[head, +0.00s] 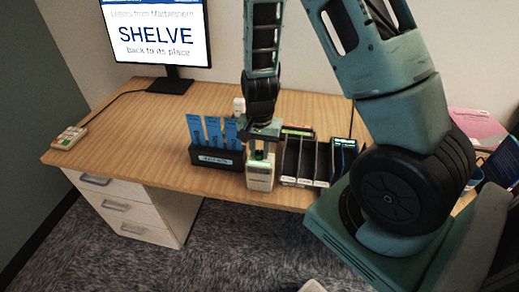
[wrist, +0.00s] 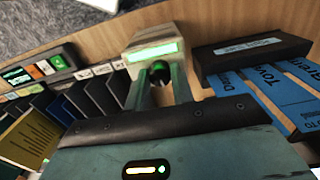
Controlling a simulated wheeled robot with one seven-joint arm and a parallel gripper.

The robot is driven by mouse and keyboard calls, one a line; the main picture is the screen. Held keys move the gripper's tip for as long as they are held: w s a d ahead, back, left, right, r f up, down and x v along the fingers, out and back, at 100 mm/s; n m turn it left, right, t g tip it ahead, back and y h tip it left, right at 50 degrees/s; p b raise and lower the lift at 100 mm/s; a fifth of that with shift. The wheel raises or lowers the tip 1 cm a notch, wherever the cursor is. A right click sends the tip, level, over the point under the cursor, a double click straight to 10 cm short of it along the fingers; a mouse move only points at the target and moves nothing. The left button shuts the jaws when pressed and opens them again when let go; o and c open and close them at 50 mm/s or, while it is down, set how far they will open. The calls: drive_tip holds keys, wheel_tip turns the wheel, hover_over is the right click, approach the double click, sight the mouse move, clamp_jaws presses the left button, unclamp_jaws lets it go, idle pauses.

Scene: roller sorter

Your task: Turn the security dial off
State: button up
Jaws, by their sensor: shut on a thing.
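The security dial (wrist: 160,72) is a dark round knob on the face of a beige box (wrist: 140,44) with a lit green strip above the knob. In the head view the box (head: 260,183) stands at the desk's front edge, and my gripper hides its dial. My gripper (head: 261,150) reaches down onto the box from above. In the wrist view the fingers of my gripper (wrist: 161,83) are shut on the dial, one on each side. The dial's setting cannot be read.
A black holder with blue cards (head: 215,158) stands just left of the box. Dark slotted racks (head: 305,165) stand close on its right. A monitor (head: 155,35) reads "SHELVE back to its place". A small keypad device (head: 69,138) lies far left.

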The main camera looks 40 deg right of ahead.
sight(260, 152)
drive_tip(key=n, duration=0.4)
drive_tip(key=shift+n, duration=0.3)
drive_tip(key=n, duration=0.4)
drive_tip(key=shift+n+b, duration=0.3)
drive_tip(key=o, duration=1)
drive_tip(key=shift+r, duration=0.1)
wheel_tip(260, 152, up, 17)
drive_tip(key=shift+b, duration=0.3)
drive_tip(key=shift+r, duration=0.1)
